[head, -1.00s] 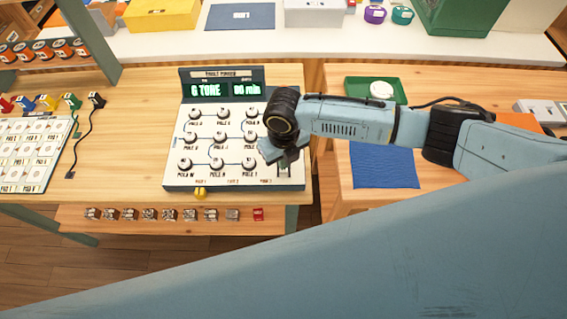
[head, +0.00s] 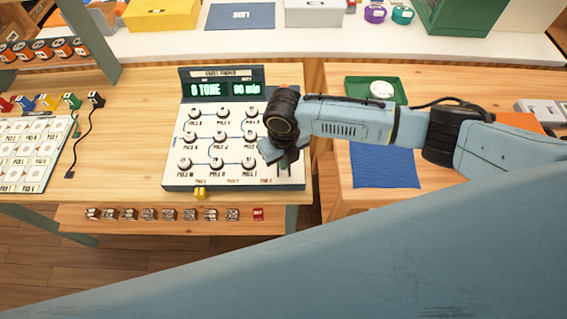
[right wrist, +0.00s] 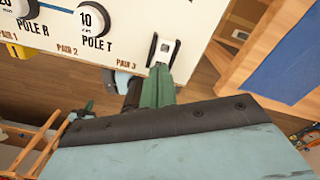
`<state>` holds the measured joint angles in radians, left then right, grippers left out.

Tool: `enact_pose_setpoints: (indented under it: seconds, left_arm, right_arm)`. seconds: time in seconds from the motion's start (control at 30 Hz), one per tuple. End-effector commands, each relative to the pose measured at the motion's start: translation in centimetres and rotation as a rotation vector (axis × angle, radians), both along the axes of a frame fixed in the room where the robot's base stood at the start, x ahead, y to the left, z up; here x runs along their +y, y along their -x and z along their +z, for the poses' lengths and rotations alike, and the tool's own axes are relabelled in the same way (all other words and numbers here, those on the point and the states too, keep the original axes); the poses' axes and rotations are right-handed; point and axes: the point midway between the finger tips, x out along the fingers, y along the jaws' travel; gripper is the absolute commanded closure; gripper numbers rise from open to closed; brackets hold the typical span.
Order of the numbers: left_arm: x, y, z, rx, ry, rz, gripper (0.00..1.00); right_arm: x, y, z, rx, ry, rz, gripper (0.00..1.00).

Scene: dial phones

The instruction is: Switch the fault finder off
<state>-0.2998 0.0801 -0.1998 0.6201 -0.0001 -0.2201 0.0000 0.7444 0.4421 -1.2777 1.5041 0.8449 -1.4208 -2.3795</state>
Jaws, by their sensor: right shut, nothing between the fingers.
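The fault finder (head: 178,176) is a white sloped panel on the left wooden table, with several black-and-white knobs and a raised display (head: 222,89). The display is lit and reads "TONE" and a number of minutes. My right gripper (head: 287,168) is at the panel's lower right corner, pointing down. In the right wrist view its green fingers (right wrist: 158,82) are shut and empty. Their tips are at the lower end of a small black-framed switch (right wrist: 165,47), right of the "PAIR 3" label. I cannot tell whether they touch it. My left gripper is not in view.
Small blocks (head: 170,214) line a shelf below the panel's front edge. A printed card (head: 24,150) and a black cable (head: 88,135) lie left. A blue mat (head: 385,168) and a green tray (head: 360,84) lie on the right table, across a gap.

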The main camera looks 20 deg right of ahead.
Motion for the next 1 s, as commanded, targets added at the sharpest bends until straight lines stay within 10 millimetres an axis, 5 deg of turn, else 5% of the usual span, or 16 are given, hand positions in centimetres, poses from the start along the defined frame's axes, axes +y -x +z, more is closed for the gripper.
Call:
enact_pose_setpoints:
  seconds: [1.0]
  left_arm:
    - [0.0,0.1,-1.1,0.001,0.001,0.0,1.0]
  right_arm:
    - [0.0,0.0,-1.6,0.0,0.0,0.0,1.0]
